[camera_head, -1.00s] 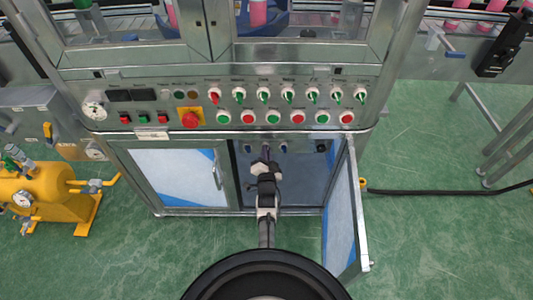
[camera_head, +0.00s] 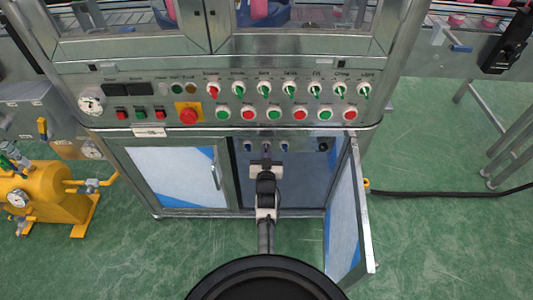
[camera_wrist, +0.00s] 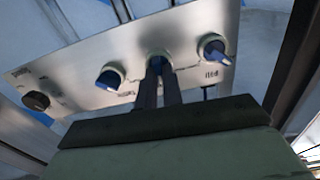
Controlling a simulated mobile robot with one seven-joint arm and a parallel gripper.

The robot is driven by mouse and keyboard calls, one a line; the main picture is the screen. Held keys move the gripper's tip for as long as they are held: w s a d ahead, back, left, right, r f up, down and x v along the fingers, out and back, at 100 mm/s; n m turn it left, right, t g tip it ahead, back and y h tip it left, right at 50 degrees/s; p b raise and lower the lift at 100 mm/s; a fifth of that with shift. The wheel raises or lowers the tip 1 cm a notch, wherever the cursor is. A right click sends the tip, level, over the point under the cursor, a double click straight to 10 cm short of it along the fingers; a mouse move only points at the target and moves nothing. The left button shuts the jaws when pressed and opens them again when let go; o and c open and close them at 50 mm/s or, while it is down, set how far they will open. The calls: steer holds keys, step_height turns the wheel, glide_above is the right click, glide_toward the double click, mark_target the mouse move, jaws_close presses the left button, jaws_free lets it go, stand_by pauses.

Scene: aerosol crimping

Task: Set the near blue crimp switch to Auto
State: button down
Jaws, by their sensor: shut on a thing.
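In the wrist view, a metal panel (camera_wrist: 185,22) inside the open cabinet carries a row of blue switches. My gripper (camera_wrist: 159,72) has its two dark fingers closed around the middle blue switch (camera_wrist: 157,60), which is mostly hidden between them. One blue switch (camera_wrist: 110,78) is to its left and another blue switch (camera_wrist: 214,48) to its right; both are clear of the fingers. In the head view my gripper (camera_head: 266,160) reaches into the cabinet below the main panel, and its fingertips are hard to make out. The switch's label and set position are not readable.
A black knob (camera_wrist: 36,101) is at the panel's far end. The right cabinet door (camera_head: 345,215) stands open beside my arm; the left door (camera_head: 175,175) is shut. Above is the main panel with green and red switches, buttons and a red emergency stop (camera_head: 188,116).

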steer(key=shift+a+f+n+p, duration=0.15)
steer(key=shift+n+p, duration=0.3)
steer(key=shift+n, duration=1.95)
steer(key=shift+a+n+p, duration=0.1)
steer(key=shift+n+p, duration=0.3)
steer(key=shift+n, duration=2)
steer(key=c, duration=1.5)
jaws_free()
steer(key=shift+c, duration=0.2)
steer(key=shift+s, duration=0.1)
steer(key=s+p, duration=0.5)
steer(key=s, duration=0.8)
steer(key=shift+s+p, duration=0.3)
steer(key=shift+s, duration=0.05)
